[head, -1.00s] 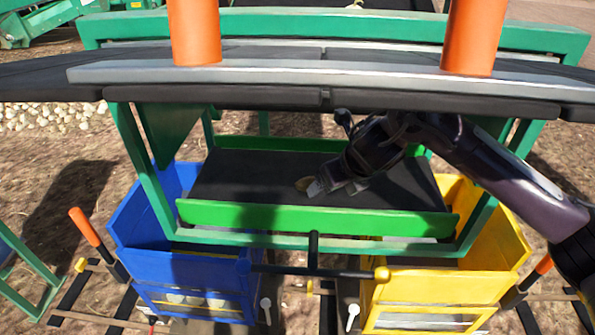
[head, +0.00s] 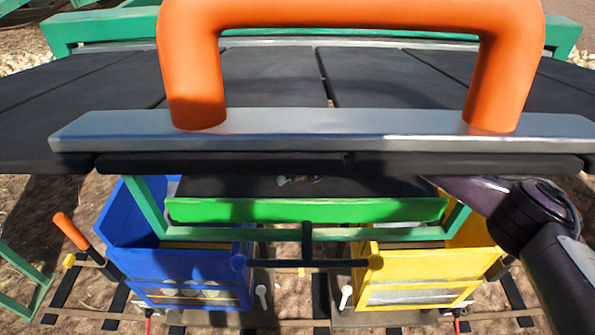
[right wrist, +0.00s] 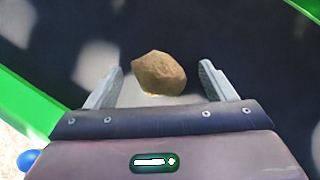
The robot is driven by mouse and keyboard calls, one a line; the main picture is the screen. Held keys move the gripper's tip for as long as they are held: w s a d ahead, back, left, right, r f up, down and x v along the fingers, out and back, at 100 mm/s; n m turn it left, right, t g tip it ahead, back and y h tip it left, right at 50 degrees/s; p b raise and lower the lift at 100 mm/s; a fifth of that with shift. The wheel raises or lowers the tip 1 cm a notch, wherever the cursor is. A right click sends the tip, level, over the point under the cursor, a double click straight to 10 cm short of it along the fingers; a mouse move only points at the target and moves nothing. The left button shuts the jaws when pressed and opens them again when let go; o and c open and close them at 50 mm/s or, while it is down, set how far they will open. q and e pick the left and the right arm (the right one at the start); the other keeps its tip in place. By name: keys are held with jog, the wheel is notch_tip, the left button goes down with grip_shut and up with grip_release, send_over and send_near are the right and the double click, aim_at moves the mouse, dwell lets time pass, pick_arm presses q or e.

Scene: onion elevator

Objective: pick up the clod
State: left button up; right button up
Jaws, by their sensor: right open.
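The clod (right wrist: 160,73) is a brown, rough lump on the dark belt (right wrist: 255,50) in the right wrist view. My right gripper (right wrist: 161,66) is open, with one grey finger on each side of the clod near the fingertips. A gap shows between the clod and each finger. In the head view my right arm comes in from the right and passes under the black platform. The platform's front edge hides most of that gripper, and I cannot make out the clod there. My left gripper is not in view.
A grey bar (head: 330,128) with an orange handle (head: 350,17) crosses above the belt at the platform's front edge. A green rail (head: 300,210) borders the belt. A blue bin (head: 190,265) stands below left, a yellow bin (head: 415,270) below right.

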jog(key=shift+c, duration=0.9)
jog(key=c, duration=1.1)
